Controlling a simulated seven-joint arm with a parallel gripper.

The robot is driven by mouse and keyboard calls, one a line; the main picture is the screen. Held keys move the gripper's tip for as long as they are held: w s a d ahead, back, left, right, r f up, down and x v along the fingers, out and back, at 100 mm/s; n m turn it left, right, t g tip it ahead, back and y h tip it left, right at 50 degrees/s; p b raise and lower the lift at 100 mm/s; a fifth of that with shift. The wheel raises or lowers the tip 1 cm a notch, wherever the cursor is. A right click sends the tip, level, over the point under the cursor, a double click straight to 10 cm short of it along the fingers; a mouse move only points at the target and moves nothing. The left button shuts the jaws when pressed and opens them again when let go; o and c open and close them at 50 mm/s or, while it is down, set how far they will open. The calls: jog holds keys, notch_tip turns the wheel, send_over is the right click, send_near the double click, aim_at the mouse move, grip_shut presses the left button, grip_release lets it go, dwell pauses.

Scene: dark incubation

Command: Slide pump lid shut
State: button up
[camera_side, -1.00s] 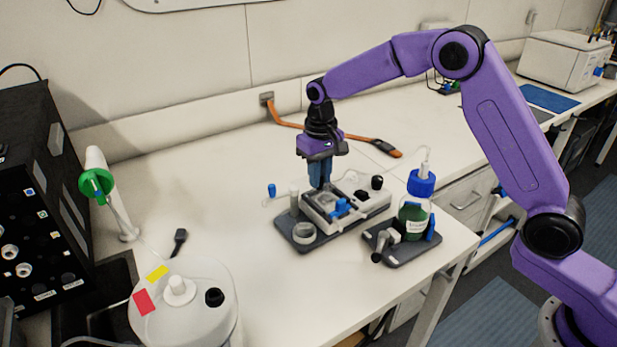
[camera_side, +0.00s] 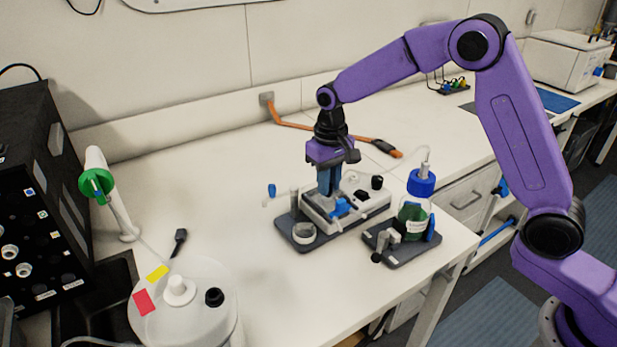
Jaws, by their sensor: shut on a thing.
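The pump (camera_side: 375,203) is a pale block on a dark base plate on the bench, with black knobs at its right rear and a blue part (camera_side: 341,207) on its front. My gripper (camera_side: 328,192) points straight down over the left part of the pump, its blue fingers low at the pump's top. It is shut on the pump lid, which the fingers largely hide. The lid's edges and how much of the opening it covers cannot be made out at this size.
A clear round dish (camera_side: 304,233) sits on the base plate's front left corner. A blue-capped bottle of green liquid (camera_side: 413,216) stands on a dark tray at right. An orange strip (camera_side: 315,131) lies behind. The bench between is clear.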

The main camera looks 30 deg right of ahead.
aim_at(316, 186)
jog(key=shift+s, duration=0.8)
jog(key=o, duration=0.6)
jog(key=shift+w+a, duration=0.15)
jog(key=shift+w, duration=2.9)
jog(key=shift+r, duration=2.3)
